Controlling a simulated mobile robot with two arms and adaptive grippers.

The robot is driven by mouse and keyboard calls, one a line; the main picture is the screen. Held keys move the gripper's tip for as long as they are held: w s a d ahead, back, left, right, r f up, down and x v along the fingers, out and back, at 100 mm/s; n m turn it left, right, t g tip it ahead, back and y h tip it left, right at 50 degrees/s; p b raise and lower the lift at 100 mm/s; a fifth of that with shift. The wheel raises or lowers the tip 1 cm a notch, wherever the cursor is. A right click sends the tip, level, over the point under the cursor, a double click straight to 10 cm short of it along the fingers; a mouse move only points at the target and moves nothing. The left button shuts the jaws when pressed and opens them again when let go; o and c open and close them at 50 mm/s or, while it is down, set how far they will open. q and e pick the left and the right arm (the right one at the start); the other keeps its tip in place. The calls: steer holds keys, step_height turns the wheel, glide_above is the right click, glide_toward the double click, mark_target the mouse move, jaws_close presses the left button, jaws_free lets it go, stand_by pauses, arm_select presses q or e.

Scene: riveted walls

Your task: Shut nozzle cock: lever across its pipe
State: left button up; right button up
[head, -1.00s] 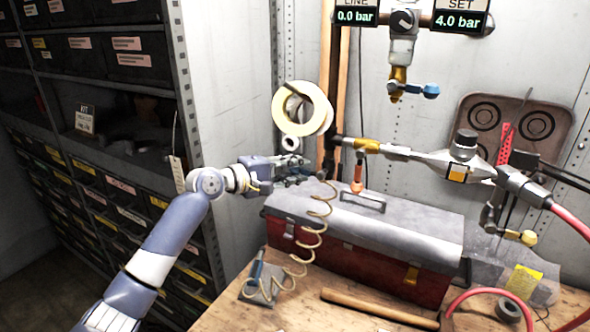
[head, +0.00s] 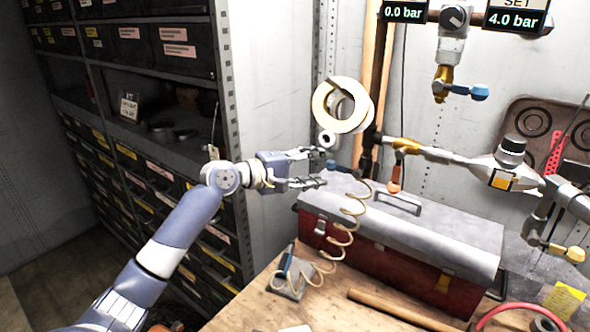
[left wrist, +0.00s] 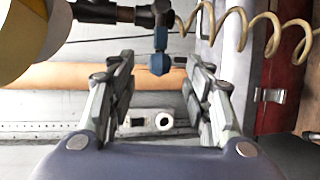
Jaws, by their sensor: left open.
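My left gripper (head: 318,168) is open and empty, to the left of the dark pipe fitting (head: 372,140) in the head view. In the left wrist view a blue lever (left wrist: 160,62) sits on a dark fitting (left wrist: 150,16), beyond and between the open fingertips. It sticks out sideways, across the line of that pipe, with no visible contact. The coiled hose (head: 352,205) runs down from beside this fitting. Other cocks have an orange lever (head: 396,178) hanging down, a blue lever (head: 470,91) and a yellow lever (head: 568,252). No label shows which is the nozzle cock. My right gripper is not in view.
A tape roll (head: 322,105) hangs above my left gripper. A grey-lidded red toolbox (head: 440,228) stands below right on the wooden bench (head: 240,312). A drawer shelf (head: 225,120) stands to the left. A wooden handle (head: 400,311) lies on the bench.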

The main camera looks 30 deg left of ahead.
arm_select(q)
steer(key=v, duration=0.7)
steer(key=shift+s, duration=0.1)
stand_by(0.5)
